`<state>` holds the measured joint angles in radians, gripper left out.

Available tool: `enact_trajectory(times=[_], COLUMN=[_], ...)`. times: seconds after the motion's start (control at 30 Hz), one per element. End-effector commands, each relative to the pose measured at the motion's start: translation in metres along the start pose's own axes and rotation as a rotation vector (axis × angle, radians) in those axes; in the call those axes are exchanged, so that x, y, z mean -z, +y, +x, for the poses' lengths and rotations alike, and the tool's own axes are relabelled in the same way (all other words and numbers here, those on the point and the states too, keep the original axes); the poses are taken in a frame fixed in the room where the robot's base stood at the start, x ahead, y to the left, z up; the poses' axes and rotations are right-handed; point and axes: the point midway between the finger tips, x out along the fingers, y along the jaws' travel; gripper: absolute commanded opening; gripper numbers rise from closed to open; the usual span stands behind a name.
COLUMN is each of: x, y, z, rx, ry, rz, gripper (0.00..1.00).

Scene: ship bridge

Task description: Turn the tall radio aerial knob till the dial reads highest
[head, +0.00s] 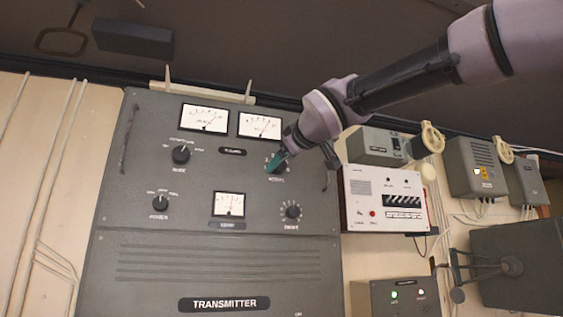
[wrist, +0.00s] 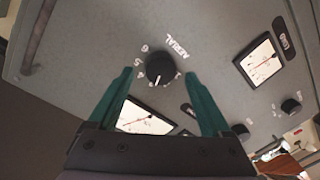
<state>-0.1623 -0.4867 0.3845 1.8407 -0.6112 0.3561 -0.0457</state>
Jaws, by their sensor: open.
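The tall grey transmitter cabinet (head: 215,262) fills the middle of the head view. Its black aerial knob (wrist: 160,70) has a white pointer line and a printed scale around it. My gripper (head: 277,161) is open at the cabinet's upper right and partly covers this knob in the head view. In the wrist view its two green fingers (wrist: 158,76) stand on either side of the knob, with gaps visible; I see no contact. The upper right meter (head: 260,125) has its needle right of centre; my gripper partly hides this meter (wrist: 145,118) in the wrist view.
Another large meter (head: 205,118) and a small meter (head: 228,204) share the panel. Other knobs sit at upper left (head: 181,154), lower left (head: 160,204) and lower right (head: 291,212). A white box (head: 384,198) is on the wall to the right.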

Motion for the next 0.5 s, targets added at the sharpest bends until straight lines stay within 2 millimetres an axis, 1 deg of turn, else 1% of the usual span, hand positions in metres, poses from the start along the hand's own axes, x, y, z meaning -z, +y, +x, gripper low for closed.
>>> enact_trajectory(times=[0.03, 0.1, 0.3, 0.4, 0.5], x=[0.002, 0.002, 0.001, 0.001, 0.000], y=[-0.001, 0.000, 0.000, 0.000, 0.000], z=[-0.012, -0.027, -0.066, -0.079, -0.087], rx=[0.001, 0.000, 0.000, 0.001, 0.000], ry=[0.005, 0.006, 0.005, 0.004, 0.002], rz=[0.000, -0.001, 0.001, -0.001, 0.000], gripper=[0.83, 0.83, 0.83, 0.83, 0.83])
